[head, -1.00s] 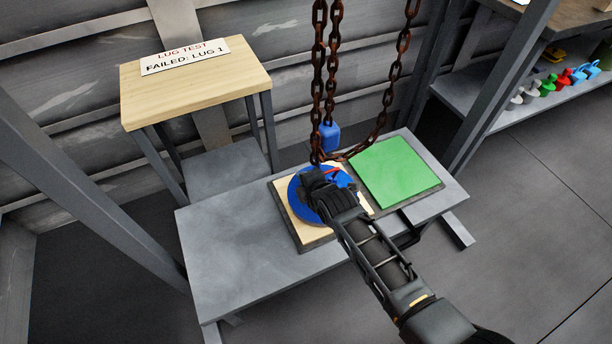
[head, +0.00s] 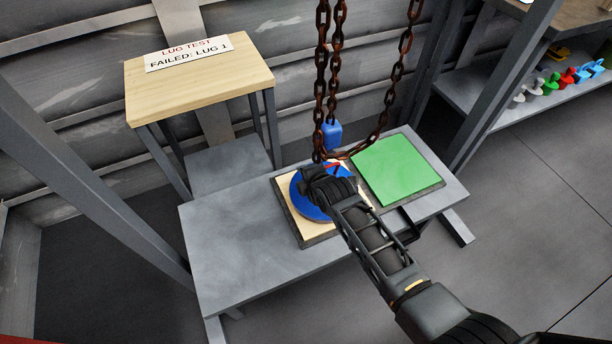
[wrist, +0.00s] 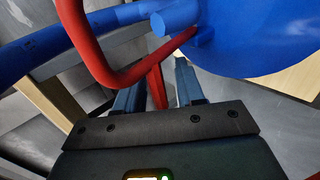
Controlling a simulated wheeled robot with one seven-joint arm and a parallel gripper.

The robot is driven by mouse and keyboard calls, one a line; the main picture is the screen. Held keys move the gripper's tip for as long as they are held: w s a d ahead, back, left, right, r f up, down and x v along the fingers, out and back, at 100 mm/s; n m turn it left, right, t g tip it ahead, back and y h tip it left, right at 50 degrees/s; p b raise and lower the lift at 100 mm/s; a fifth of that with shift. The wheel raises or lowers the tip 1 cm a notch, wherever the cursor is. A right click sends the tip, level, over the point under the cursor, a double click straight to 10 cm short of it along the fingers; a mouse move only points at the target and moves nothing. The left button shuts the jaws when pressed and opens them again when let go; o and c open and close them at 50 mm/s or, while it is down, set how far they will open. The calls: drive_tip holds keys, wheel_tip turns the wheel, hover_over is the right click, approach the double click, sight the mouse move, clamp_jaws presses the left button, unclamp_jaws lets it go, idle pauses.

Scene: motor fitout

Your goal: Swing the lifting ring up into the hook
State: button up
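A blue round motor (head: 309,207) lies on a light wooden pad on the grey bench. Its red lifting ring (head: 333,165) shows beside my gripper (head: 316,174), which covers much of the motor. In the wrist view the red ring (wrist: 121,80) bends across close ahead of my gripper (wrist: 157,88). A red section stands between the two fingers, with gaps visible on both sides. The fingers are apart. The motor's blue body (wrist: 265,35) fills the upper right there. A blue block (head: 332,134) hangs by the chain just behind the motor; the hook's opening cannot be made out.
Rusty chains (head: 321,70) hang above the motor, one looping to the right. A green plate (head: 397,170) lies on the bench (head: 235,245) to the right. A wooden stand (head: 200,85) bears a sign reading "LUG TEST FAILED: LUG 1". The bench's left part is clear.

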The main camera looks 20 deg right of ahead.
drive_tip(key=p+v, duration=0.1)
drive_tip(key=v, duration=0.7)
drive_tip(key=shift+p, duration=0.35)
drive_tip(key=shift+f+m+b, duration=0.3)
drive_tip(key=shift+f+b, duration=0.2)
drive_tip(key=shift+c, duration=1.4)
drive_tip(key=f+m+t+b, duration=0.1)
drive_tip(key=b, duration=0.1)
drive_tip(key=s+f+m+t+b, duration=0.1)
drive_tip(key=f+m, duration=0.1)
drive_tip(key=s+f+m+t+b, duration=0.1)
drive_tip(key=b, duration=0.1)
drive_tip(key=shift+f+m+b, duration=0.2)
drive_tip(key=shift+m+b, duration=0.1)
drive_tip(key=shift+b, duration=0.05)
clamp_jaws()
drive_tip(key=s+d+f+m+t+b, duration=0.1)
drive_tip(key=s+f+m+t+b, duration=0.2)
drive_tip(key=s+m+t+b, duration=0.7)
drive_tip(key=w+r+m, duration=0.1)
drive_tip(key=w, duration=0.3)
drive_tip(key=w+r+m+g+b, duration=0.1)
drive_tip(key=w, duration=0.3)
drive_tip(key=w+r+g+b, duration=0.1)
drive_tip(key=w, duration=0.4)
drive_tip(key=shift+r+m, duration=0.3)
drive_tip(key=shift+m, duration=0.1)
